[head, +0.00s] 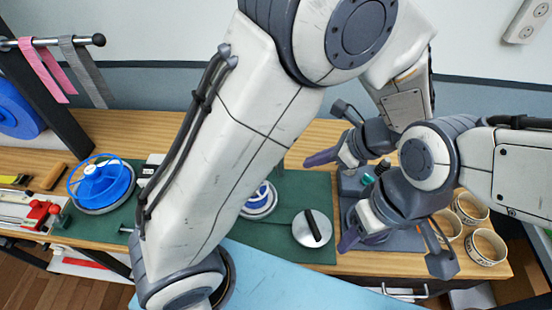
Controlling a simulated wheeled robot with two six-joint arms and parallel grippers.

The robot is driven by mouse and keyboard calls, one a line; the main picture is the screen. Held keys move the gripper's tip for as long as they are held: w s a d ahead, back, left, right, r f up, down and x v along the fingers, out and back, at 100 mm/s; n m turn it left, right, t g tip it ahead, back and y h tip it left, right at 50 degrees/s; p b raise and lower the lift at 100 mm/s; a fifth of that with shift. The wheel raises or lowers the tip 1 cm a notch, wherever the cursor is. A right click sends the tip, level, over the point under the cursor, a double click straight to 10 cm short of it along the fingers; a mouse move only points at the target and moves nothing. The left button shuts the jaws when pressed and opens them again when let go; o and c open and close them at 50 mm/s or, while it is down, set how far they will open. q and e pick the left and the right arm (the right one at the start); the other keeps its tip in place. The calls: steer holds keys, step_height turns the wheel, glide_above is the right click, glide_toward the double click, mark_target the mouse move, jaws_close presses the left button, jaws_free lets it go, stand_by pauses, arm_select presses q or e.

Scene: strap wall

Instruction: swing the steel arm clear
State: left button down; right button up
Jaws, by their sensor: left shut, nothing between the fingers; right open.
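The steel arm (55,41) is a silver bar with a dark ball end at the upper left. A pink strap (47,72) and a grey strap (85,70) hang over it. My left gripper (320,158) is shut and empty, over the back of the bench right of centre, well apart from the steel arm. My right gripper (352,238) is open, lower down at the bench's right side, also far from the steel arm. Its far finger is hard to make out. My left arm crosses the middle and hides part of the bench.
A dark post (50,95) and blue reel (15,112) stand at the left. A blue spool (101,184), red clamp (40,213) and silver disc (312,229) with a black handle are on the bench. Several rolls (487,247) sit at the right. Green mat (290,190) shows bare patches.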

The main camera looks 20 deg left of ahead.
arm_select(q)
steer(key=a+r+p+x, duration=0.1)
steer(key=a+p+x, duration=0.1)
steer(key=x, duration=1.1)
steer(key=shift+r+p, duration=0.25)
steer(key=shift+p, duration=0.3)
steer(key=shift+w+d, duration=0.1)
steer(key=shift+d, duration=0.05)
